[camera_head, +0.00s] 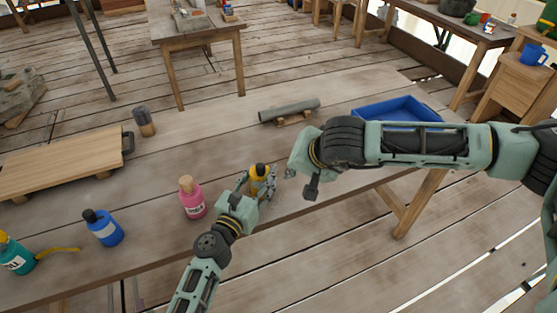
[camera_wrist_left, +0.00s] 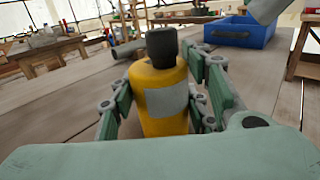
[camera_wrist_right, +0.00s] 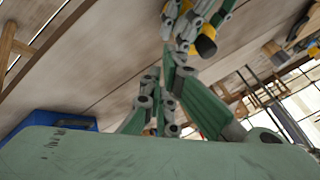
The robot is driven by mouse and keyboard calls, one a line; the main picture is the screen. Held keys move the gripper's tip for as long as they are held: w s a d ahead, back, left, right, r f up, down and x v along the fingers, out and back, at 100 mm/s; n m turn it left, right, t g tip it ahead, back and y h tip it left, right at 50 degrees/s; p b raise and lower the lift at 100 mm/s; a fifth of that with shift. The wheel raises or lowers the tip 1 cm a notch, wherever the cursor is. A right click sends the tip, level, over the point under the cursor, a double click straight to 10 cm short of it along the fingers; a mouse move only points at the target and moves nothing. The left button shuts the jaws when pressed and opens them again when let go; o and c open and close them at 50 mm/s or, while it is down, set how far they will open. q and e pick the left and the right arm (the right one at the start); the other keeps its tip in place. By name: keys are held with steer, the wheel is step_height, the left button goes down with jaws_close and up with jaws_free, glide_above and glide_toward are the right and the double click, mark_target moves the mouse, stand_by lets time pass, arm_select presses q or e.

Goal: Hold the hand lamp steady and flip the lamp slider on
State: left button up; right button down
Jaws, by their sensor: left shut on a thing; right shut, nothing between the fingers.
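The hand lamp (camera_head: 260,171) is a yellow body with a black top, upright at the table's front edge. In the left wrist view the lamp (camera_wrist_left: 160,118) stands between my left fingers, with a grey patch on its near side. My left gripper (camera_head: 262,182) is shut on it. My right gripper (camera_head: 289,172) is shut and empty, just right of the lamp in the head view. In the right wrist view its closed fingers (camera_wrist_right: 166,92) show below the left fingers and the lamp (camera_wrist_right: 205,42). I cannot make out the slider.
A pink bottle (camera_head: 192,198) stands close left of my left gripper, with a blue bottle (camera_head: 103,228) farther left. A grey cylinder (camera_head: 289,110) lies behind the lamp on a wooden rest. A blue tray (camera_head: 399,113) is at the right, behind my right arm.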

mark_target(261, 170)
steer(key=w+a, duration=0.1)
steer(key=a, duration=0.1)
steer(key=w+a+f, duration=0.1)
steer(key=w, duration=0.1)
steer(key=shift+a+f, duration=0.15)
steer(key=shift+a, duration=0.25)
steer(key=shift+w+a, duration=0.25)
steer(key=shift+w, duration=0.35)
steer(key=shift+w+a, duration=0.2)
steer(key=shift+w, duration=0.4)
